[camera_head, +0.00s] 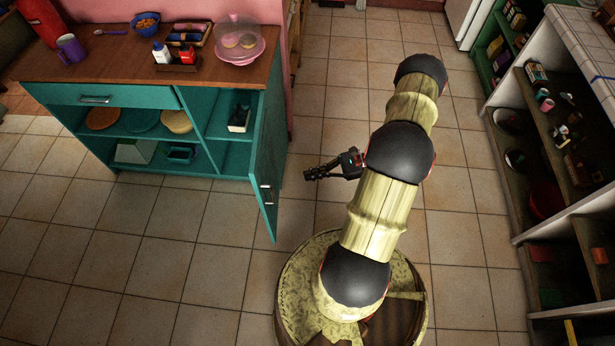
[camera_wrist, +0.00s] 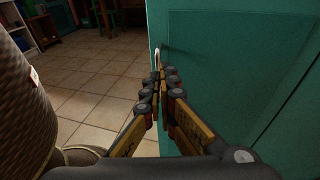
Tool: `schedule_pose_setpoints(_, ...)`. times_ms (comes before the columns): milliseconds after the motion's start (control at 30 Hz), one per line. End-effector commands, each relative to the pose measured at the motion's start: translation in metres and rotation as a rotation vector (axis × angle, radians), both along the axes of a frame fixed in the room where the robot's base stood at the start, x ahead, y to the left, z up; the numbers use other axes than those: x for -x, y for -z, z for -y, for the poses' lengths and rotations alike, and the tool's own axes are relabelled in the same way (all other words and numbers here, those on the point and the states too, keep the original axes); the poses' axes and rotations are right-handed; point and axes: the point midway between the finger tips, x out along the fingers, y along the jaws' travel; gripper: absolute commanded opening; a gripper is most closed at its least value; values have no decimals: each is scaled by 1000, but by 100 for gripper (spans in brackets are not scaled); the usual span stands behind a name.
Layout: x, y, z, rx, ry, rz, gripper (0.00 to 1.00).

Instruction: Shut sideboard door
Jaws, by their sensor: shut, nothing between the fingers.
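The teal sideboard (camera_head: 165,97) with a wooden top stands at the left in the head view. Its right-hand door (camera_head: 266,165) is swung open toward the front, showing the shelves inside. My gripper (camera_head: 308,174) is just right of the door's outer face, its fingers together and pointing left toward it. In the wrist view, my gripper (camera_wrist: 163,84) is shut and empty, and the teal door panel (camera_wrist: 235,70) fills the right side. A pale handle (camera_wrist: 156,58) shows just beyond the fingertips. I cannot tell whether the fingers touch the door.
On the sideboard top are a purple mug (camera_head: 71,48), a blue bowl (camera_head: 146,22) and a pink cake stand (camera_head: 236,46). A tall shelf unit (camera_head: 520,215) with several items stands at the right. The tiled floor (camera_head: 150,270) in front of the sideboard is clear.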

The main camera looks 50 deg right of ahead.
Motion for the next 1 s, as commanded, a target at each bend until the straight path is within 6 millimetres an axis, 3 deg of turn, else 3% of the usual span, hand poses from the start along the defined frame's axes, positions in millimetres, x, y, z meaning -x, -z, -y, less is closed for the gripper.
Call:
schedule_pose_setpoints(300, -37, 14, -51, -1, -5, -2, 0)
schedule_pose_setpoints(500, -54, 20, -76, 1, -4, -3, 0)
schedule_pose_setpoints(700, -64, 22, -87, 2, -2, -1, 0)
schedule_pose_setpoints(1000, -65, 22, -89, 1, -1, -1, 0)
